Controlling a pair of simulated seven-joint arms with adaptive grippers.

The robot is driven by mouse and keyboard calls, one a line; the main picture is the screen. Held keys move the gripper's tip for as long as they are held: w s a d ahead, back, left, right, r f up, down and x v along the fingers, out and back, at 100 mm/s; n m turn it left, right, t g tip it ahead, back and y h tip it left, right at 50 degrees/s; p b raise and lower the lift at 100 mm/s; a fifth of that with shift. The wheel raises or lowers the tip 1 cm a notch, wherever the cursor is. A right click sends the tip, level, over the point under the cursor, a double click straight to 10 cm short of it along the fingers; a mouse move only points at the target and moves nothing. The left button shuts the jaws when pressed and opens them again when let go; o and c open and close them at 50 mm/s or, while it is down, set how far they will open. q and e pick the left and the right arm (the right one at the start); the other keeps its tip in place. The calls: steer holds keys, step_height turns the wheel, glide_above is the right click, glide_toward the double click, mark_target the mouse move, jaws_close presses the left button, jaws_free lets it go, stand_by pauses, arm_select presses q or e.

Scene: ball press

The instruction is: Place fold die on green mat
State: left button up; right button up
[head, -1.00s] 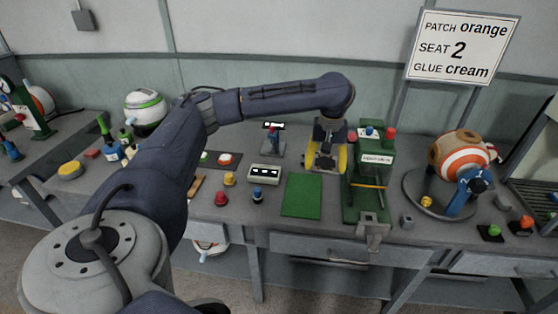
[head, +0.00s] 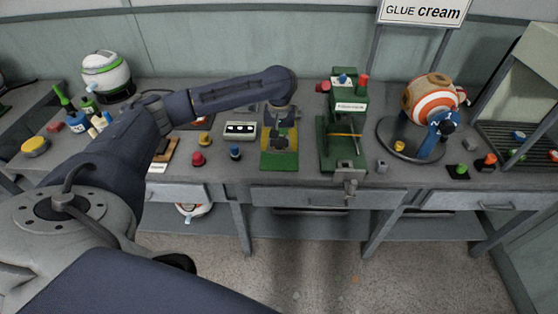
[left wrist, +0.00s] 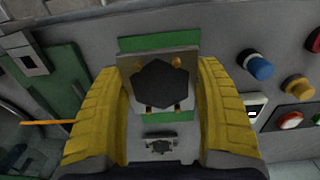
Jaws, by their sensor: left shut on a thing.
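The green mat (head: 280,166) lies on the bench, left of the green press, mostly covered by my left gripper (head: 281,142). The gripper points down, its yellow fingers shut on the fold die, a grey block. In the left wrist view the fold die (left wrist: 160,84) has a dark hexagonal face and small brass posts, and sits between the yellow fingers (left wrist: 160,100). The green mat (left wrist: 158,42) shows around the die there. I cannot tell whether the die touches the mat. My right gripper is not in view.
The green press (head: 327,150) stands just right of the mat. A white console (head: 240,131), a blue knob (head: 235,152) and a red knob (head: 198,158) are to the left. An orange-striped ball (head: 430,98) in a stand is further right.

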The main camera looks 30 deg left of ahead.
mark_target(279, 165)
arm_select(q)
steer(key=shift+f, duration=4.1)
steer(key=shift+f, duration=0.15)
steer(key=o, duration=1.4)
steer(key=shift+c, duration=0.2)
step_height(279, 165, up, 12)
steer(key=shift+r, duration=0.15)
